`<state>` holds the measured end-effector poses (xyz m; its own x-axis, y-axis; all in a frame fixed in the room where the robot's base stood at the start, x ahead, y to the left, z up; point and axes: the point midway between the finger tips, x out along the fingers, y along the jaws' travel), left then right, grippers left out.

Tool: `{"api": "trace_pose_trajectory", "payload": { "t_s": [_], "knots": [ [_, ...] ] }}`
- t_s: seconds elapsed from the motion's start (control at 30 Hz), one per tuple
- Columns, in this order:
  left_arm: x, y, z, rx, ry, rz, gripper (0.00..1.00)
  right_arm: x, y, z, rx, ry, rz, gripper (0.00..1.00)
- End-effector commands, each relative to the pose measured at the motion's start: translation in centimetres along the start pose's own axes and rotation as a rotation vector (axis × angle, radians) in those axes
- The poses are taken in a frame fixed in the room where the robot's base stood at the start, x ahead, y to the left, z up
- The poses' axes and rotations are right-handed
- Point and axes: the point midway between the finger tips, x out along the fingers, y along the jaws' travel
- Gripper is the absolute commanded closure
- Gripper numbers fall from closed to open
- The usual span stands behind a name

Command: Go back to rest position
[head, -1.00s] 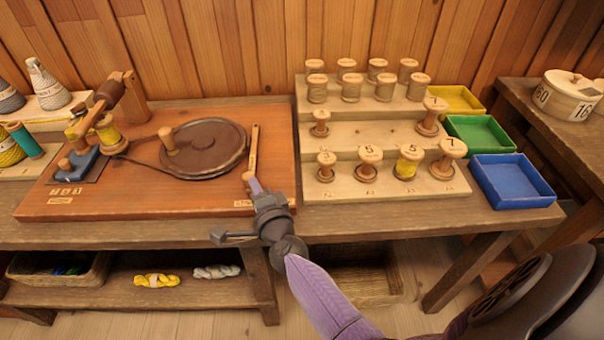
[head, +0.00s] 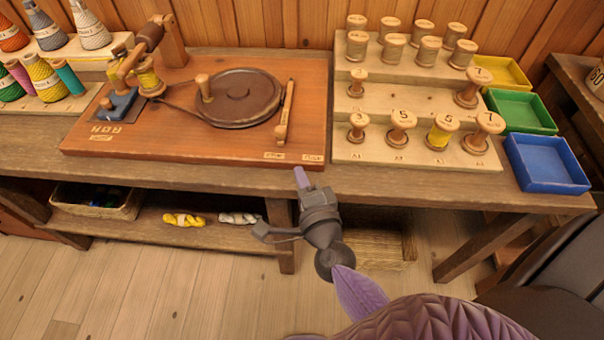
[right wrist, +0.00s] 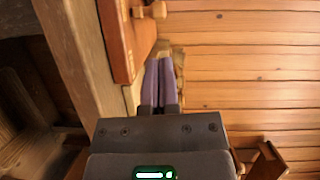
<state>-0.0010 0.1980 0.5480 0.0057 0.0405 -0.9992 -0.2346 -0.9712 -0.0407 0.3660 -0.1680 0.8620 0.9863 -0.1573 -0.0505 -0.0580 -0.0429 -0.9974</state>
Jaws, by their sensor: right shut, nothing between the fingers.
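My right gripper (head: 301,178) is just in front of the front edge of the workbench (head: 400,192) in the head view, below the winder board's right corner. Its purple fingers are shut and empty. They also show side by side in the right wrist view (right wrist: 160,82). The winder board (head: 180,149) carries a dark round wheel (head: 238,97) with a wooden knob. A wooden lever (head: 285,112) lies at its right. A yellow-wound spool (head: 149,77) sits at the winder on the left. My left gripper is not in view.
A stepped spool rack (head: 355,154) holds several spools, one wound yellow (head: 440,132). Yellow (head: 508,73), green (head: 522,113) and blue (head: 548,163) trays stand right of it. Yarn cones (head: 90,25) stand at the back left. A basket (head: 97,203) and skeins (head: 184,219) lie below; floor in front is clear.

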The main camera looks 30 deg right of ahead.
Motion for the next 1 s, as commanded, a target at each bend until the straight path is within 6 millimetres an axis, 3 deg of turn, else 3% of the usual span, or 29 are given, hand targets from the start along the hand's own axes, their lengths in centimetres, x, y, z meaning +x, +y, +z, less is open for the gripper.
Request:
{"api": "trace_pose_trajectory", "payload": {
  "t_s": [0.4,0.5,0.6,0.7,0.87,1.0],
  "knots": [
    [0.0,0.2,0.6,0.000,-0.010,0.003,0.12,0.0,0.0,0.1,-0.006,-0.007,0.000,1.00],
    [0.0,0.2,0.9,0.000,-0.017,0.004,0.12,-0.7,-0.6,2.1,-0.128,-0.149,0.005,1.00],
    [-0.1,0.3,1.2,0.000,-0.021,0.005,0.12,-3.4,-0.6,5.9,-0.429,-0.448,0.048,1.00],
    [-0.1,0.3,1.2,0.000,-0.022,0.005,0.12,-6.9,0.9,7.5,-0.729,-0.696,0.135,1.00],
    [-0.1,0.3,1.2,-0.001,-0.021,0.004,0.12,-11.5,3.2,6.5,-1.082,-0.947,0.310,1.00],
    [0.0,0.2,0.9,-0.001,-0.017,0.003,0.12,-15.0,4.4,3.8,-1.308,-1.092,0.489,1.00]
  ]
}}
